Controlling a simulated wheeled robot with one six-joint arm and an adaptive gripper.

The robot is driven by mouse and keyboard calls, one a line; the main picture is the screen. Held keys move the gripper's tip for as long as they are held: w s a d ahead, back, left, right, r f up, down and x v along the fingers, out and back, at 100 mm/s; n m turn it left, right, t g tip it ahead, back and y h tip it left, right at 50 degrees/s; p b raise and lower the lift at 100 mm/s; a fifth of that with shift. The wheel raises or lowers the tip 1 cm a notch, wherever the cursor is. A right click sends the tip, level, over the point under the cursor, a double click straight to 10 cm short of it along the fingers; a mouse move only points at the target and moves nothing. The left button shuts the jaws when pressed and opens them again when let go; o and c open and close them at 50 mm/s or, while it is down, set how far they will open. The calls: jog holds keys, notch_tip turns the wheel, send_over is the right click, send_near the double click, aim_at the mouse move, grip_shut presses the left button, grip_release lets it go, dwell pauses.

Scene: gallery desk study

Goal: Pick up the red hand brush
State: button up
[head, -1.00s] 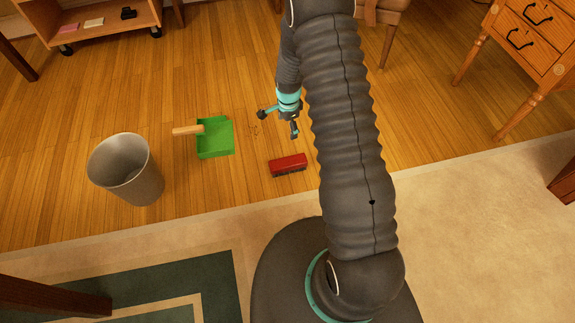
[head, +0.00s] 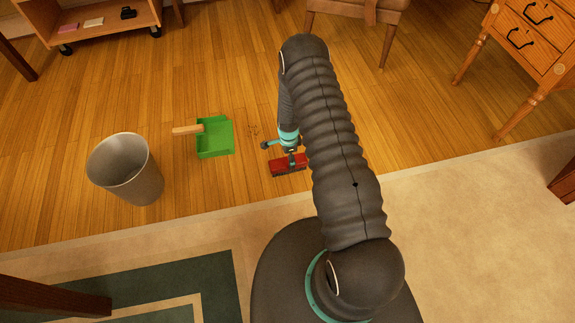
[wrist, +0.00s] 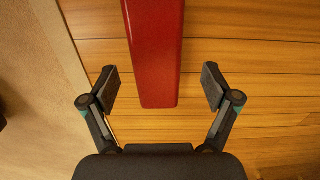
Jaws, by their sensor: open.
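The red hand brush (head: 288,169) lies on the wooden floor near the edge of the pale carpet. My gripper (head: 291,157) is low over the brush in the head view and partly covers it. In the wrist view the red top of the brush (wrist: 155,50) runs from the top edge down to between the fingers. My gripper (wrist: 160,88) is open there, with one finger on each side of the brush and a gap on both sides. The far end of the brush is cut off by the top of the wrist view.
A green dustpan (head: 215,141) with a wooden handle lies left of the brush. A grey metal bin (head: 127,170) stands further left. A wooden desk (head: 537,45) is at the upper right and a shelf cart (head: 95,22) at the upper left. The floor around the brush is clear.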

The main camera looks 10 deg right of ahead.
jog(key=shift+s+a+f, duration=0.1)
jog(key=shift+f, duration=1.3)
jog(key=shift+s+a+f, duration=0.1)
jog(key=shift+f, duration=1.25)
jog(key=c, duration=1.4)
